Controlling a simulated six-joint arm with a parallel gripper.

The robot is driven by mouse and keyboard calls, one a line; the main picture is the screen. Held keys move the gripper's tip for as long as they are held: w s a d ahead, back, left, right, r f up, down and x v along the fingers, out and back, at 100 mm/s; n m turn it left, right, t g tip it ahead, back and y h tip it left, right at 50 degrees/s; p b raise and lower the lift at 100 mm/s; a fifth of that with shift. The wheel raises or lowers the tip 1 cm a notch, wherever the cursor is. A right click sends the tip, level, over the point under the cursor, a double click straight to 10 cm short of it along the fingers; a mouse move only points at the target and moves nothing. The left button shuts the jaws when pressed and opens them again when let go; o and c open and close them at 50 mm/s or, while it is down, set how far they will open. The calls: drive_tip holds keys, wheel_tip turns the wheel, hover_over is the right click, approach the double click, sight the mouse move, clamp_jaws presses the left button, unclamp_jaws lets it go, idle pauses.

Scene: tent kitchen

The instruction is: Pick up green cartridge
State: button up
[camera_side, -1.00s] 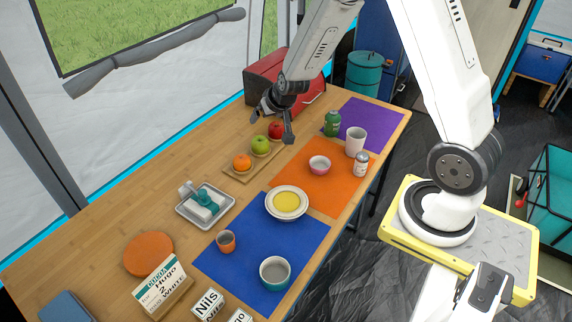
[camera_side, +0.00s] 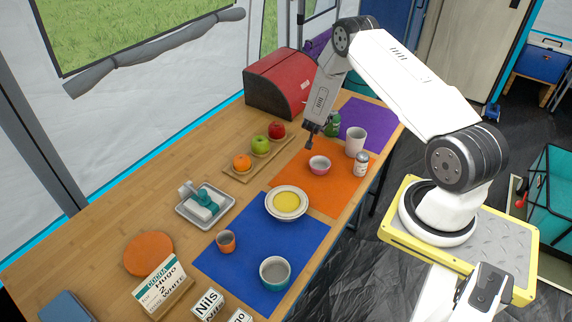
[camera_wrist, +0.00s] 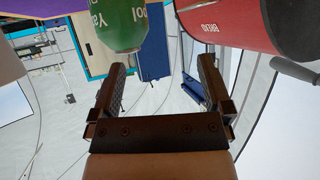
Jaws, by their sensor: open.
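The green cartridge (camera_side: 333,127) stands at the border of the orange and purple mats, partly hidden behind my gripper in the side view. In the wrist view the green cartridge (camera_wrist: 121,25) shows white lettering and is cut off by the top edge. It lies beyond the fingertips, left of the middle. My gripper (camera_side: 311,138) is pointed down just left of the cartridge in the side view. In the wrist view my gripper (camera_wrist: 160,68) has its two dark fingers wide apart with nothing between them.
The red bread bin (camera_side: 277,92) stands behind my gripper. The fruit board (camera_side: 243,174) lies to the left. Bare table is free at the back left.

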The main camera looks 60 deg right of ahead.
drive_tip(key=shift+m+g+h, duration=0.6)
drive_tip(key=shift+g, duration=0.1)
drive_tip(key=s+d+f, duration=0.2)
drive_tip(key=s, duration=0.1)
drive_tip(key=shift+d+f, duration=0.1)
drive_tip(key=shift+d, duration=0.15)
drive_tip(key=shift+d, duration=0.1)
drive_tip(key=shift+x, duration=2.4)
drive_tip(key=shift+w, duration=0.1)
drive_tip(key=shift+c, duration=0.2)
drive_tip(key=c, duration=1.2)
drive_tip(key=shift+o, duration=0.2)
